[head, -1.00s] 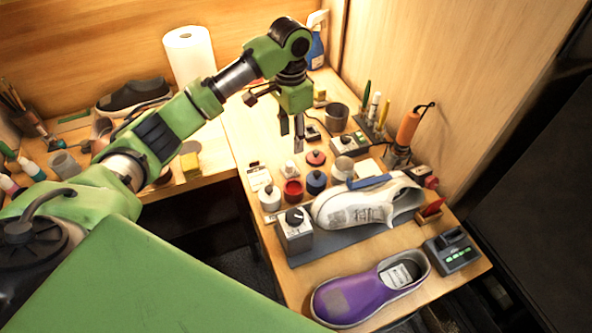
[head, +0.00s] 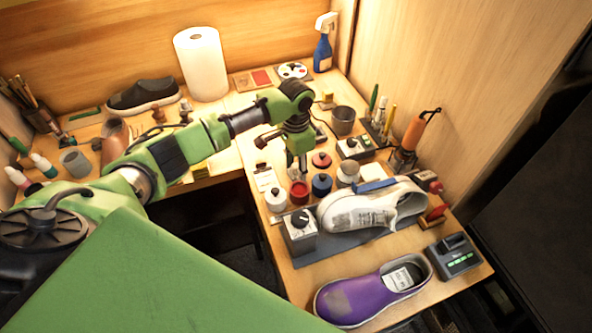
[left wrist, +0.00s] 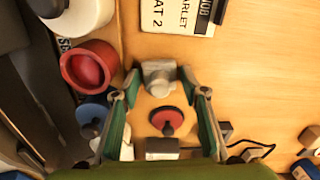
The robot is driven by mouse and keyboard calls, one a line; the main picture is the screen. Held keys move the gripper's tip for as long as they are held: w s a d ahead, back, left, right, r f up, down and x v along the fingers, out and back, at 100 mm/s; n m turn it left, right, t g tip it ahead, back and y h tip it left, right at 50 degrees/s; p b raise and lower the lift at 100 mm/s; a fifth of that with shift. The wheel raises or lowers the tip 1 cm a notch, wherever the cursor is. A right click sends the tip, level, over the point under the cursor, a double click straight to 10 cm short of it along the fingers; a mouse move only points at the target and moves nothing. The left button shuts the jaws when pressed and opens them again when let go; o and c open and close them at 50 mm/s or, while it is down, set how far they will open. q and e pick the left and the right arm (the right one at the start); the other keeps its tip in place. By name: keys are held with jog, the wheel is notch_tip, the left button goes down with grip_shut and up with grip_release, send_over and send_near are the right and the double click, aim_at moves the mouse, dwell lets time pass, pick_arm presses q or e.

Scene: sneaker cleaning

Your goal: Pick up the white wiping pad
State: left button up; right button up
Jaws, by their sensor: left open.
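My left gripper (head: 302,168) is open and points down over the cluster of small jars. In the left wrist view its two green fingers (left wrist: 160,92) are spread apart. A small pale grey-white object (left wrist: 158,75) lies between and just beyond the fingertips, with no finger visibly closed on it. A flat white piece (head: 371,170) lies behind the white sneaker in the head view, apart from the gripper. I cannot tell for sure which of these is the white wiping pad. My right gripper is not in view.
A red jar (head: 299,193), a blue jar (head: 322,185) and a red lid (head: 321,160) crowd the gripper. A label card (head: 265,179) lies left of them. A white sneaker (head: 370,207) and purple shoe (head: 370,293) are nearer. Bare wood shows right of the card.

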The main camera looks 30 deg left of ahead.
aim_at(296, 165)
pick_arm(q)
jog(key=c, duration=0.6)
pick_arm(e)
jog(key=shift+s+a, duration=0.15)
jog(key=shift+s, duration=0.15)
pick_arm(q)
jog(key=shift+r, duration=0.1)
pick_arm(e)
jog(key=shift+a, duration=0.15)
pick_arm(q)
jog(key=shift+r, duration=0.55)
notch_tip(296, 165, up, 2)
jog(key=shift+d+r, duration=0.1)
jog(key=s+d+r, duration=0.2)
jog(key=s+r, duration=0.1)
jog(key=s, duration=0.1)
jog(key=s+d+r, duration=0.2)
jog(key=s+r, duration=0.1)
jog(key=s, duration=0.1)
jog(key=s+d+r+b, duration=0.1)
jog(key=s+d+r, duration=0.2)
jog(key=s, duration=0.1)
jog(key=shift+d+r, duration=0.1)
jog(key=shift+r, duration=0.2)
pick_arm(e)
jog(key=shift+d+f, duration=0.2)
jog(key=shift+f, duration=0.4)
